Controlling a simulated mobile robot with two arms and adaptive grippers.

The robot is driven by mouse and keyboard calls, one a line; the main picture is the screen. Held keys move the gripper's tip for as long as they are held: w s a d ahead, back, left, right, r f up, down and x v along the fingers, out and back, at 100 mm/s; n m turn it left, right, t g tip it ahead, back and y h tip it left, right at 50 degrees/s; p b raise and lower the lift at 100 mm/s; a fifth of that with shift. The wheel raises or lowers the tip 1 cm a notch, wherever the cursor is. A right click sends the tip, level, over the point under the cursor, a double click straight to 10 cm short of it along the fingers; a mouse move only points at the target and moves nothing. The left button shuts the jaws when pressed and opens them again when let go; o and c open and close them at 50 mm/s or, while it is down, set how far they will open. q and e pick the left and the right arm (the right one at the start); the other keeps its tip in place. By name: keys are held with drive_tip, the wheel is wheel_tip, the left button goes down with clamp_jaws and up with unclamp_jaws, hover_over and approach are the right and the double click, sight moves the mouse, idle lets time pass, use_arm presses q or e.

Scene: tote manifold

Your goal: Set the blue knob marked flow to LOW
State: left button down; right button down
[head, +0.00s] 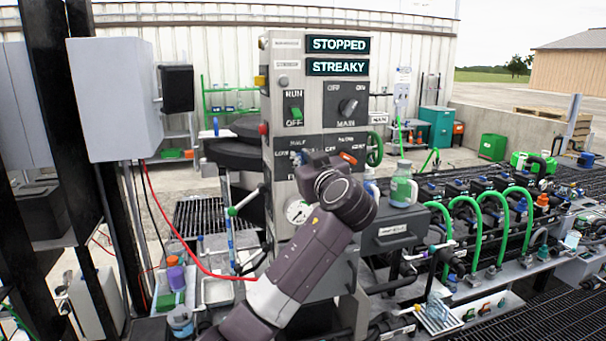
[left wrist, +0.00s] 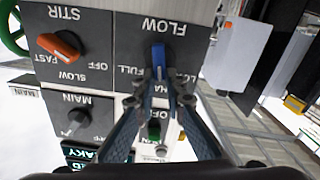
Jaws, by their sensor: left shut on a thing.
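The blue flow knob (left wrist: 158,62) sits on a dark panel in the left wrist view, which shows the panel upside down. Its grip stands roughly upright, in line with the partly covered HALF label. FULL is to its left in that view, and LOW, partly covered, is to its right. My left gripper (left wrist: 165,92) is shut on the knob, with its fingers on both sides. My right gripper does not show.
An orange stir knob (left wrist: 59,45) is beside the flow knob. The main knob (head: 348,106) and a green run switch (head: 296,113) are higher on the panel. Displays read STOPPED and STREAKY. A pressure gauge (head: 298,211) is below. A jar (head: 400,187) stands to the right.

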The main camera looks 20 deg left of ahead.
use_arm(q)
drive_tip(key=shift+s+a+f+n+b, duration=0.1)
drive_tip(key=shift+a+f+n+b, duration=0.1)
drive_tip(key=shift+n+b, duration=1.55)
drive_tip(key=shift+s+a+f+n+b, duration=0.2)
drive_tip(key=shift+n+b, duration=1.2)
drive_tip(key=shift+b, duration=0.65)
drive_tip(key=shift+s+a+f+n+b, duration=0.1)
drive_tip(key=shift+a+f+n+b, duration=0.1)
drive_tip(key=shift+n+b, duration=1.55)
drive_tip(key=c, duration=2)
unclamp_jaws()
drive_tip(key=shift+r, duration=0.1)
